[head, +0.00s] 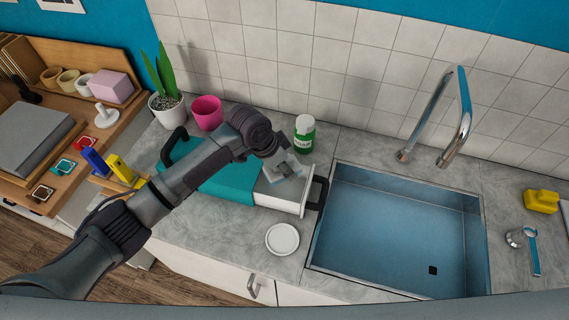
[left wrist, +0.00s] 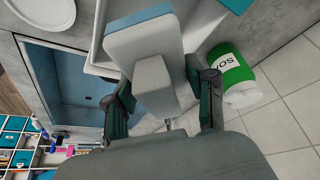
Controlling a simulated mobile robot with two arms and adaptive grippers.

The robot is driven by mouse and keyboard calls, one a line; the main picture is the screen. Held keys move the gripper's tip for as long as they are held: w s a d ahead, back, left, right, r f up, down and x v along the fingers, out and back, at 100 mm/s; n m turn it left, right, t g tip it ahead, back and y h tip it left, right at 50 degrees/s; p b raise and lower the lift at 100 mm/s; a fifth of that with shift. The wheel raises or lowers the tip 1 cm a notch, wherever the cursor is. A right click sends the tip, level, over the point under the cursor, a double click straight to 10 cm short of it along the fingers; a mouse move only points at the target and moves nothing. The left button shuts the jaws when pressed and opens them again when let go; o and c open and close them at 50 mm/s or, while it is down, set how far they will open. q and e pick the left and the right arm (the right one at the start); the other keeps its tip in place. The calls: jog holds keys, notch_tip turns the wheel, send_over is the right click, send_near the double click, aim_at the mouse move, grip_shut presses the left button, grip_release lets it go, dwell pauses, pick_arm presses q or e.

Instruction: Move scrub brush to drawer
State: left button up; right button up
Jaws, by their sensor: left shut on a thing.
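The scrub brush (left wrist: 140,45) has a pale block with a blue layer and a grey grip. My left gripper (left wrist: 163,90) is shut on its grey grip in the left wrist view. In the head view my left gripper (head: 276,157) holds the brush (head: 288,166) over the small teal unit's open white drawer (head: 304,192). The drawer is pulled out to the right, towards the sink, and has a dark handle. The brush and arm partly cover its inside, so I cannot tell whether they touch. My right gripper is not in view.
A green soap bottle (head: 305,136) stands just behind the drawer. A white saucer (head: 282,239) lies in front of it. The sink (head: 395,230) is to the right. A pink cup (head: 207,113) and potted plant (head: 166,104) stand behind the teal unit (head: 225,175).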

pick_arm(q)
jog(key=shift+f, duration=0.1)
jog(key=shift+f, duration=0.4)
jog(key=shift+f, duration=0.1)
dwell(0.3)
jog(key=shift+f+b, duration=0.3)
jog(key=shift+f, duration=0.3)
jog(key=shift+f, duration=0.1)
